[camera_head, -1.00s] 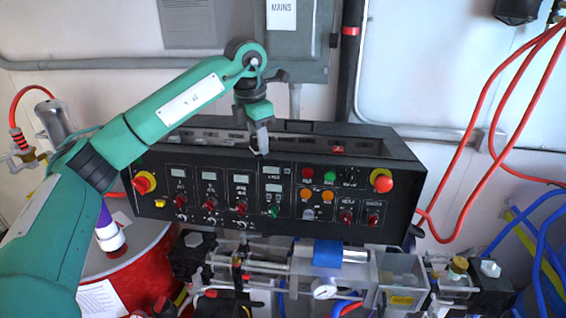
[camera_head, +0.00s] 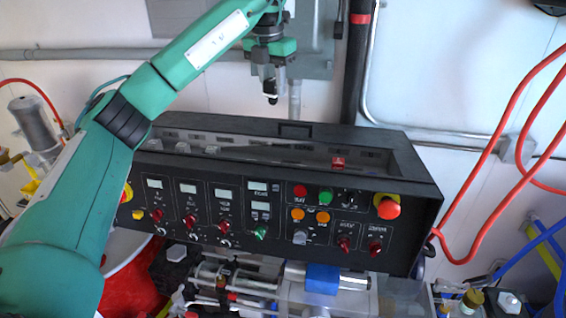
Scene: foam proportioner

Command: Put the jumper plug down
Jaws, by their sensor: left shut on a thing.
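My left gripper (camera_head: 270,88) points down above the back edge of the black control console. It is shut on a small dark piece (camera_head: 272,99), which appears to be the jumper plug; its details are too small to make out. The held piece is apart from the console's top. The console's top has a long recessed tray (camera_head: 240,150) with several small grey parts toward its left and a small red part (camera_head: 338,162) toward its right. My right gripper is not in view.
The console's front panel (camera_head: 270,215) carries switches, lamps, displays and a red stop button (camera_head: 388,208). A grey electrical box and a black pipe (camera_head: 357,60) stand behind. Red hoses (camera_head: 490,160) hang at the right. Pipework and a blue-banded cylinder (camera_head: 322,278) lie below.

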